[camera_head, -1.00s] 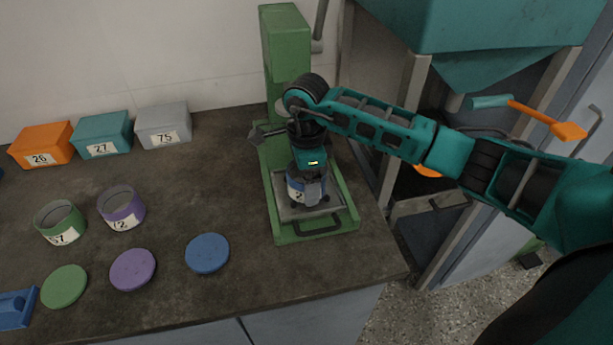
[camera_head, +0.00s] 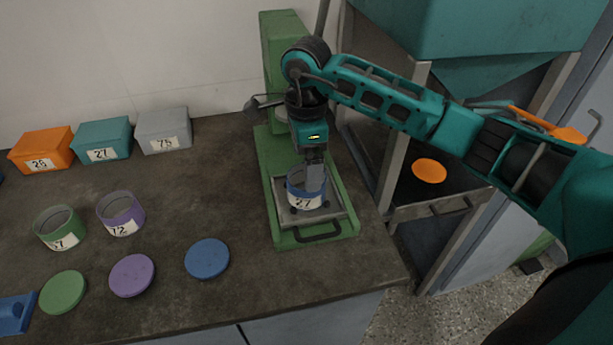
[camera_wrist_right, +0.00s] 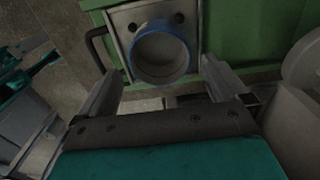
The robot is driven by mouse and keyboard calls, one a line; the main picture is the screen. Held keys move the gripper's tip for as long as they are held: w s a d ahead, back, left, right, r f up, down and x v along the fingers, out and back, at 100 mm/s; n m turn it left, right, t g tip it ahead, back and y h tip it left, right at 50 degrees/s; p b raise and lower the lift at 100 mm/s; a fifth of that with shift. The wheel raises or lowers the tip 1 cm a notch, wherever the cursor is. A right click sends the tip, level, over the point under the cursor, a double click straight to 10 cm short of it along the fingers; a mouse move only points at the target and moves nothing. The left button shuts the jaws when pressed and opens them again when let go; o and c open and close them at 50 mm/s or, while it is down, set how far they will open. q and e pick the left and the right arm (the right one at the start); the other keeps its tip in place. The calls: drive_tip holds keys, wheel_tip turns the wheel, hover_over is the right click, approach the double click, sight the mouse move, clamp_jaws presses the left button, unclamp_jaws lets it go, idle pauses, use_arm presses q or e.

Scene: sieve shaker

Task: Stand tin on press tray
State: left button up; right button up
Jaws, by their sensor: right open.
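The blue tin (camera_head: 305,188), labelled 27, stands upright on the press tray (camera_head: 333,211) of the green press; its top is open. In the right wrist view the tin (camera_wrist_right: 187,62) sits on the grey tray (camera_wrist_right: 120,20), beyond my fingers. My right gripper (camera_head: 315,172) is just above and behind the tin in the head view. Its fingers (camera_wrist_right: 160,92) are spread wide and empty, apart from the tin. My left gripper is not in view.
Green (camera_head: 58,228) and purple (camera_head: 121,213) tins stand on the bench at left, with green (camera_head: 63,292), purple (camera_head: 132,275) and blue (camera_head: 207,258) lids in front. Orange, teal and grey boxes (camera_head: 164,131) line the back. The press column (camera_head: 284,60) rises behind my arm.

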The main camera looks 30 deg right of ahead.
wheel_tip(320, 180, up, 5)
drive_tip(key=shift+r, duration=0.1)
idle(0.7)
